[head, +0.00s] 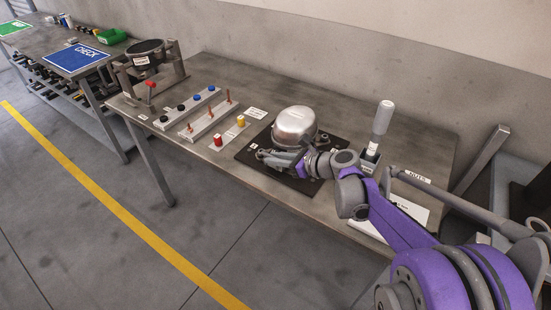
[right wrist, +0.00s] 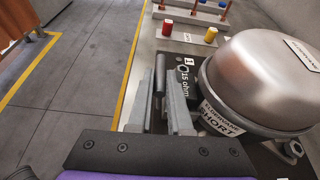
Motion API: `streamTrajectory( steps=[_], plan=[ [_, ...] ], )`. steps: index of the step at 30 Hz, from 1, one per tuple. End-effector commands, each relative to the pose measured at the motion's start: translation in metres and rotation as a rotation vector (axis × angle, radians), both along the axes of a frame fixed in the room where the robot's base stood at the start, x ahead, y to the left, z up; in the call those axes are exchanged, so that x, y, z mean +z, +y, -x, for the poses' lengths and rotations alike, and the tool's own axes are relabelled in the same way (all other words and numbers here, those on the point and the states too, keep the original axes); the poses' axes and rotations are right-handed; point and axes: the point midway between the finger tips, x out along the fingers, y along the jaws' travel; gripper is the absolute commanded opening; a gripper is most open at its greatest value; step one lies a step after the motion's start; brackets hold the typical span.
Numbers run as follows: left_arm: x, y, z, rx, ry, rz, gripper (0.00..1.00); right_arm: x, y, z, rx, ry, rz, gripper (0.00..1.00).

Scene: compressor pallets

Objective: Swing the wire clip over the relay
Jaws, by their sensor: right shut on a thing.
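The compressor (head: 294,124), a rounded silver metal shell, stands on a black mat (head: 322,143) on the bench. In the right wrist view the shell (right wrist: 262,75) fills the right side and bears a white label reading "SHORT". A dark part marked "15 ohm" (right wrist: 187,80), probably the relay, sits beside the shell, partly hidden by a finger. My right gripper (head: 266,157) is low at the compressor's near-left side. In the right wrist view its fingers (right wrist: 160,103) are closed around a narrow dark piece (right wrist: 160,73), likely the wire clip; its shape is mostly hidden. My left gripper is out of view.
Left of the mat are red (head: 218,140) and yellow (head: 241,120) pieces and strips with coloured knobs (head: 197,97). A round black part in a metal stand (head: 148,52) is at the bench's left end.

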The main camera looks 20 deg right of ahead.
Motion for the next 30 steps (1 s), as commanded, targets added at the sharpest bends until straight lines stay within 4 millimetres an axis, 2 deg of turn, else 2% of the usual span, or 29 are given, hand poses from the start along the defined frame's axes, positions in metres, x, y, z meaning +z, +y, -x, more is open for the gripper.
streamTrajectory(
  steps=[30],
  plan=[
    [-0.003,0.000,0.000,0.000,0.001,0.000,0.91,-0.002,-0.019,-0.015,-0.005,-0.003,0.002,0.00]
  ],
)
